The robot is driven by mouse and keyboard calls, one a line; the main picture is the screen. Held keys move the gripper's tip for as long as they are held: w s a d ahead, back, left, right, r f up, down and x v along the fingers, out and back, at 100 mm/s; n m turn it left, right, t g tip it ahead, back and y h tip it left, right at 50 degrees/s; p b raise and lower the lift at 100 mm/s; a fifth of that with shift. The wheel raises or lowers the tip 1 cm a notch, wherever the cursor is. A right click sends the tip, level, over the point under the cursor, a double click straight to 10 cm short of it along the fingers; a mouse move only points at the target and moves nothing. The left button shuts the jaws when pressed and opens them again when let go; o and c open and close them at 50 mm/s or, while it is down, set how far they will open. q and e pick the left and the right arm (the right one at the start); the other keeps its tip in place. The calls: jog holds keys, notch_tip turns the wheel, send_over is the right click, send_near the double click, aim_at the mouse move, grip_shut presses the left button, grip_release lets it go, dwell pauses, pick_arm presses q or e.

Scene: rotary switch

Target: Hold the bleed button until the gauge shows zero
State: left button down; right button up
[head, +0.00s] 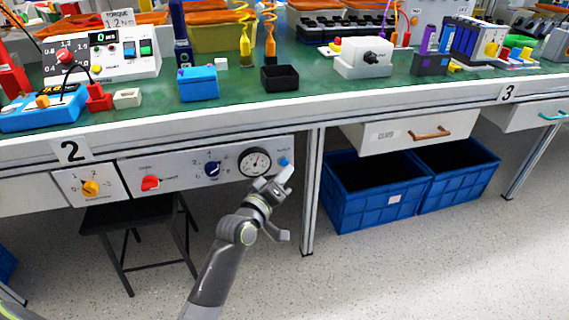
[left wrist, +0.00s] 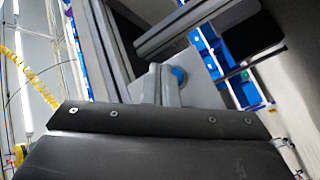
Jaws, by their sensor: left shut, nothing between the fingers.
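The bleed button (head: 284,162) is a small blue knob at the right end of the grey front panel (head: 215,187) under the bench top. The round gauge (head: 255,162) with a white dial sits just left of it; its reading is too small to tell. My left gripper (head: 288,171) is shut and empty, its fingertips at or just in front of the button's lower edge. I cannot tell whether they touch it. In the left wrist view a blue round thing, likely the button (left wrist: 179,76), shows just beyond the fingertips (left wrist: 167,72). My right gripper is out of view.
A bench leg (head: 311,190) stands right of the panel, with blue crates (head: 378,205) beyond. A dark stool (head: 125,222) stands below.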

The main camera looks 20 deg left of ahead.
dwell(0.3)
pick_arm(q)
jog(key=shift+w+a, duration=0.25)
jog(key=shift+w, duration=0.1)
jog(key=shift+w+a, duration=0.25)
jog(key=shift+w, duration=0.1)
dwell(0.7)
dwell(2.5)
jog(key=shift+s+d+p, duration=0.3)
jog(key=shift+s+d, duration=0.2)
jog(key=shift+s, duration=0.25)
jog(key=shift+s+d, duration=0.7)
jog(key=shift+s, duration=0.35)
jog(key=shift+s+d, duration=0.7)
jog(key=shift+s, duration=0.3)
